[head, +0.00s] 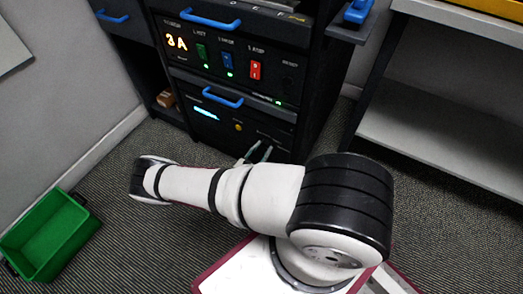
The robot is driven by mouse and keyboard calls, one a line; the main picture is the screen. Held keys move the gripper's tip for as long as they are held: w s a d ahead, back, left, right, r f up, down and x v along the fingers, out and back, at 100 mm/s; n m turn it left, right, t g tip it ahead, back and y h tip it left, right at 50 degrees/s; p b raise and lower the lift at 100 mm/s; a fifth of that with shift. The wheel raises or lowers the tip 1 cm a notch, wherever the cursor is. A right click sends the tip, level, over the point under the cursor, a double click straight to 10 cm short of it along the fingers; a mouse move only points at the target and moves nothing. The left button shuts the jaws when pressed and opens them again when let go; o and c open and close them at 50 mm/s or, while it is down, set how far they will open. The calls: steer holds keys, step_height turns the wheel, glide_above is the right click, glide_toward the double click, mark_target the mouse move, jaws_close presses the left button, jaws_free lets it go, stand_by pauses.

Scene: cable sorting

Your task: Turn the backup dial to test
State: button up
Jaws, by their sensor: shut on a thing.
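In the head view, my gripper (256,151) reaches the lower right part of the lower dark panel (225,113) in the rack. Its two grey fingers stand on either side of a small thing at the panel face, and it looks shut on the backup dial there. The dial is almost wholly hidden by the fingers, and its pointer and marks cannot be read. My white arm covers the area in front of the rack's foot.
Blue drawer handles (208,97) stick out nearby. A green bin (47,240) stands on the floor at left. A grey shelf (440,140) is at right.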

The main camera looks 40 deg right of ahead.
steer(key=n+b, duration=0.2)
steer(key=n, duration=0.2)
steer(key=shift+f+b, duration=0.15)
steer(key=shift+b, duration=0.2)
steer(key=shift+n+b, duration=0.85)
steer(key=shift+n, duration=1.65)
steer(key=o, duration=1.2)
steer(key=v, duration=1.2)
steer(key=shift+s+f, duration=0.1)
steer(key=shift+f, duration=0.1)
